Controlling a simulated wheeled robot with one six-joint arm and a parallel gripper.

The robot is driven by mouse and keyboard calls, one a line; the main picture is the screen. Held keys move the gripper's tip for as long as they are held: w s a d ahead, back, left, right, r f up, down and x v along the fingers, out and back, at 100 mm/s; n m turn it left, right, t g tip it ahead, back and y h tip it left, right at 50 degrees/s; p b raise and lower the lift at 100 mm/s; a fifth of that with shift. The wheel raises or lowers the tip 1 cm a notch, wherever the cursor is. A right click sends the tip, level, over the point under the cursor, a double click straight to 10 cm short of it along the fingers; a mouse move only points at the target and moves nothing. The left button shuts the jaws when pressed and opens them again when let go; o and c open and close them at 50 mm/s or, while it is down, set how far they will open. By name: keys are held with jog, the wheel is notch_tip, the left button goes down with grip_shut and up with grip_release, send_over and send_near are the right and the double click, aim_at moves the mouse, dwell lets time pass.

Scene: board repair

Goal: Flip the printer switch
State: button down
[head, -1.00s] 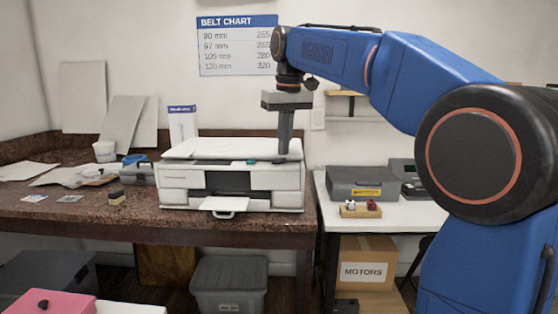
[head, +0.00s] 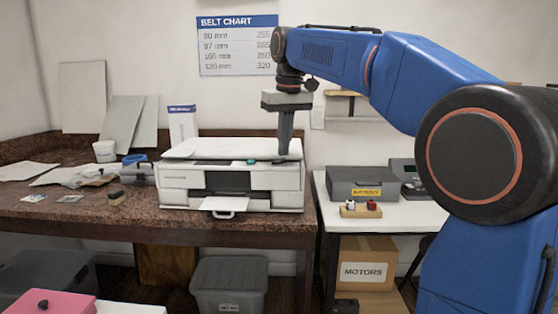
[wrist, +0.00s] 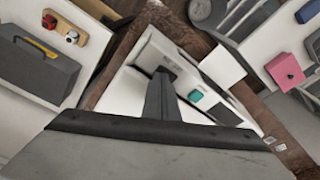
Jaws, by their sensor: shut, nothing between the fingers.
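The white printer (head: 285,181) stands on the brown speckled bench, and its top also fills the middle of the wrist view (wrist: 125,92). A small teal switch-like part (head: 252,161) sits on the top near the front edge; it shows in the wrist view (wrist: 195,96) right of my fingers. My gripper (head: 284,152) is shut and empty, pointing down over the right end of the printer top, to the right of the teal part. Its fingertips show in the wrist view (wrist: 165,70) close to the printer top; I cannot tell whether they touch it.
A white box (head: 183,123) stands behind the printer. Papers (head: 58,176) and small items lie on the bench at left. A white table (head: 407,212) at right holds a grey case (head: 352,180) and a wooden block with two knobs (head: 358,212). A grey bin (head: 229,285) stands below.

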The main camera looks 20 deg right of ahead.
aim_at(284, 159)
jog(key=shift+f, duration=0.6)
dwell(0.4)
jog(key=shift+r, duration=0.1)
notch_tip(284, 159, up, 7)
dwell(0.9)
jog(key=shift+s, duration=0.1)
jog(key=s+d+f+m+t, duration=0.1)
jog(key=s+d+f, duration=0.2)
jog(key=s+f, duration=1.3)
jog(key=s+d+f+m+t, duration=0.1)
jog(key=s+d+f, duration=0.3)
jog(key=s+f, duration=1.3)
notch_tip(284, 159, down, 3)
jog(key=shift+f+t, duration=0.2)
jog(key=shift+t, duration=0.3)
